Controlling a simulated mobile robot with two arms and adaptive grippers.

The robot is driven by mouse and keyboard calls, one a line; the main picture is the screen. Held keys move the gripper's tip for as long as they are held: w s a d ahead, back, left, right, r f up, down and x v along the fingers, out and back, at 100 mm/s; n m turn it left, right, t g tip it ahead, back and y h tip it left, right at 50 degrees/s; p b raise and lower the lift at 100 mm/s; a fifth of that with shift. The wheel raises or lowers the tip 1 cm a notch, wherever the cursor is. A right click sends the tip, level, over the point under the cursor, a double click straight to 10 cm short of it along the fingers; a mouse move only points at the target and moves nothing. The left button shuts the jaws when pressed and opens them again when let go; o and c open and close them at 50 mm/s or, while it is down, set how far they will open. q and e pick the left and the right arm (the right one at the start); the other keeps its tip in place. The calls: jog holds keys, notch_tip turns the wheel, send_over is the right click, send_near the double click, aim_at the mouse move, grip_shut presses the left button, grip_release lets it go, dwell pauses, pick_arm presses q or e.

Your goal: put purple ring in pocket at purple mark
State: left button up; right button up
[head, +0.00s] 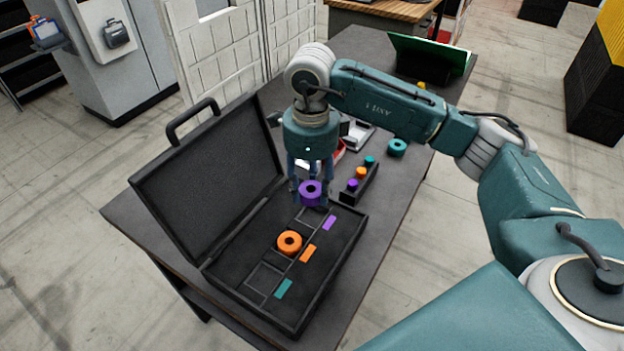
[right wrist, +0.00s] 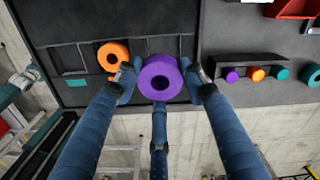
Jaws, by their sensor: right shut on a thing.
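The purple ring (head: 311,193) is between the fingertips of my right gripper (head: 311,187), which is shut on it. It is held above the far end of the open black case (head: 343,258). In the right wrist view the purple ring (right wrist: 160,66) shows face on, with its dark centre hole. The purple mark (head: 329,223) is on the case insert, just right of and nearer than the held ring. The pocket (head: 309,219) beside that mark looks empty, partly hidden by the ring. My left gripper is not in view.
An orange ring (head: 280,243) sits at the middle pocket beside the orange mark (head: 308,254). The pocket by the teal mark (head: 283,289) is empty. The case lid (head: 205,165) stands open at left. A rack of small coloured pieces (head: 368,183) and a teal ring (head: 397,154) are at right.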

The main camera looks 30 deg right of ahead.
aim_at(312, 185)
jog(key=shift+w+d+m, duration=0.15)
jog(key=shift+w+m, duration=0.15)
jog(key=shift+m, duration=0.3)
jog(key=shift+w+d+m, duration=0.1)
jog(key=shift+m, duration=0.2)
jog(key=shift+f, duration=0.45)
notch_tip(312, 185, down, 2)
jog(key=shift+f+b, duration=0.1)
jog(key=shift+b, duration=0.6)
notch_tip(312, 185, down, 2)
jog(key=shift+f+b, duration=0.2)
jog(key=shift+b, duration=0.75)
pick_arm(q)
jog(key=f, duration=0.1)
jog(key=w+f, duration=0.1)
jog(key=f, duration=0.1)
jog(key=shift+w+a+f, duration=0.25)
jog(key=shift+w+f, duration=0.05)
pick_arm(e)
jog(key=shift+f, duration=0.3)
pick_arm(q)
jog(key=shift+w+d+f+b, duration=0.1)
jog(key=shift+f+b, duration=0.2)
jog(key=shift+b, duration=0.3)
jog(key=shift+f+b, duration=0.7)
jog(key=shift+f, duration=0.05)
pick_arm(e)
jog(key=shift+f, duration=0.85)
